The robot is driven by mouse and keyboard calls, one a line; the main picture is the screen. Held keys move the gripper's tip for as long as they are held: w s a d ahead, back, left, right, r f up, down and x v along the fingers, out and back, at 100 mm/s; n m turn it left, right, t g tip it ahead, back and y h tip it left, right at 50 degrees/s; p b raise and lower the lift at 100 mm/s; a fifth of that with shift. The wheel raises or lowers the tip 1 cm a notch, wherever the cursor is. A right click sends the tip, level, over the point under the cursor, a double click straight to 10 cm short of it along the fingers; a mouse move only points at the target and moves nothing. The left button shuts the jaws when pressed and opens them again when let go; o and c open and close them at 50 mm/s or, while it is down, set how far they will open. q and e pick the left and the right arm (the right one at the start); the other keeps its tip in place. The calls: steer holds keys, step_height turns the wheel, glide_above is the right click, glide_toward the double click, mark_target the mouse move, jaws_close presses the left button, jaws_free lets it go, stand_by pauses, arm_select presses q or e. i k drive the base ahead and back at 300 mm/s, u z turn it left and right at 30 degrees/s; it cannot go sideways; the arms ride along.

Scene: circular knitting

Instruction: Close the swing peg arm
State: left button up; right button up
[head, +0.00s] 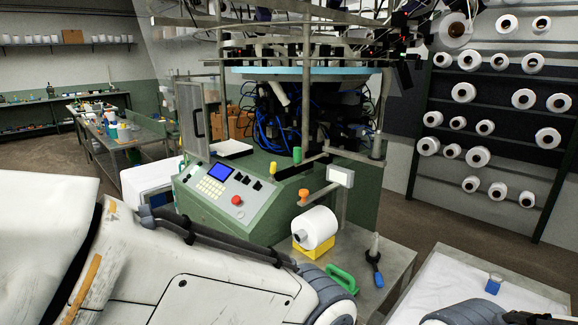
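I cannot pick out the swing peg arm for certain. A yarn cone (455,30) with a brown centre sits at the top right, close to dark machine parts, and its mount is unclear. The green knitting machine (345,200) stands in the middle, with a sloped control panel (222,188). My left arm comes in from the left across the bottom as large white links, hiding the machine's lower front. Part of my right arm shows at the bottom right edge. Neither gripper's fingers show.
A white yarn roll (315,228) lies on a yellow block (314,251) on the grey table. A grey spindle with a blue handle (376,271) and a green handle (341,279) are nearby. A yarn rack (478,105) stands right. Floor shows between rack and machine.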

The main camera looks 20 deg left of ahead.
mark_target(374, 159)
steer(key=z, duration=0.05)
steer(key=k, duration=0.55)
steer(key=u, duration=1)
steer(key=i, duration=0.7)
steer(key=u, duration=0.6)
steer(key=i, duration=1.25)
steer(key=z, duration=0.7)
